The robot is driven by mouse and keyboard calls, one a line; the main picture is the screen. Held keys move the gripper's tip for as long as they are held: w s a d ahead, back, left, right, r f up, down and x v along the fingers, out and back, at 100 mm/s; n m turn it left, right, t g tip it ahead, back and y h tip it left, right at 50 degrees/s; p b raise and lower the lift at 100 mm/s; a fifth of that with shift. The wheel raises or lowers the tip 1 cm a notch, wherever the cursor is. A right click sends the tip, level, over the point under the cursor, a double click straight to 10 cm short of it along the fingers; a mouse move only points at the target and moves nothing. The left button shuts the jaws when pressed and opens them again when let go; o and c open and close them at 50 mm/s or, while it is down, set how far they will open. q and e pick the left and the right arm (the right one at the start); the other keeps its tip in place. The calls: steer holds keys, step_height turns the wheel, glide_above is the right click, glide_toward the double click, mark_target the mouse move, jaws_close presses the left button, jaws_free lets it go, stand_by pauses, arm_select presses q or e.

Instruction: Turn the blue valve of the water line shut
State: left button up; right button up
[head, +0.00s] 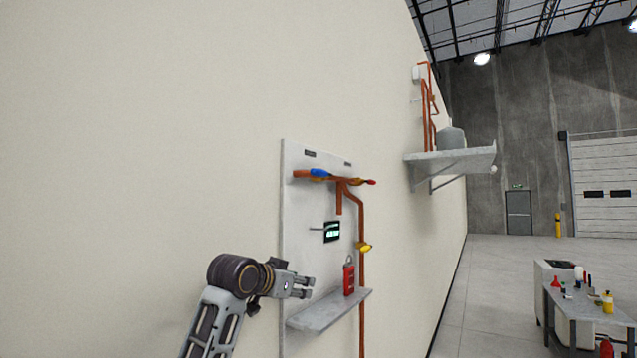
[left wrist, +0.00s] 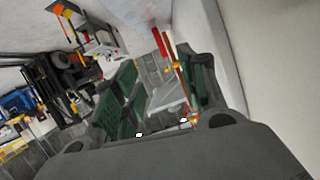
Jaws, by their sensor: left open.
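The blue valve (head: 320,173) is a small blue handle on the horizontal copper pipe (head: 302,174) near the top of a grey wall panel (head: 296,225). A red handle (head: 370,182) sits at the pipe's right end, and a yellow one (head: 364,247) lower on the vertical pipe. My left gripper (head: 311,287) is open and empty, well below the blue valve and just above the panel's shelf. In the left wrist view its green-padded fingers (left wrist: 163,80) stand apart, with copper pipe (left wrist: 184,85) beyond. I cannot make out the blue valve there. My right gripper is in neither view.
A red canister (head: 349,276) stands on the small shelf (head: 325,311) right of my left gripper. A dark display (head: 332,232) is mid-panel. A higher wall shelf (head: 450,158) and a cluttered table (head: 592,308) are farther right. The floor (head: 490,300) between is clear.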

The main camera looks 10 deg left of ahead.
arm_select(q)
steer(key=s+r+t+h, duration=0.1)
steer(key=s+r, duration=0.1)
steer(key=r, duration=1.2)
steer(key=s+a+r+m+t+h, duration=0.1)
steer(key=s+r+t, duration=0.1)
steer(key=r, duration=1.3)
steer(key=shift+s+m, duration=0.3)
steer(key=shift+s, duration=0.1)
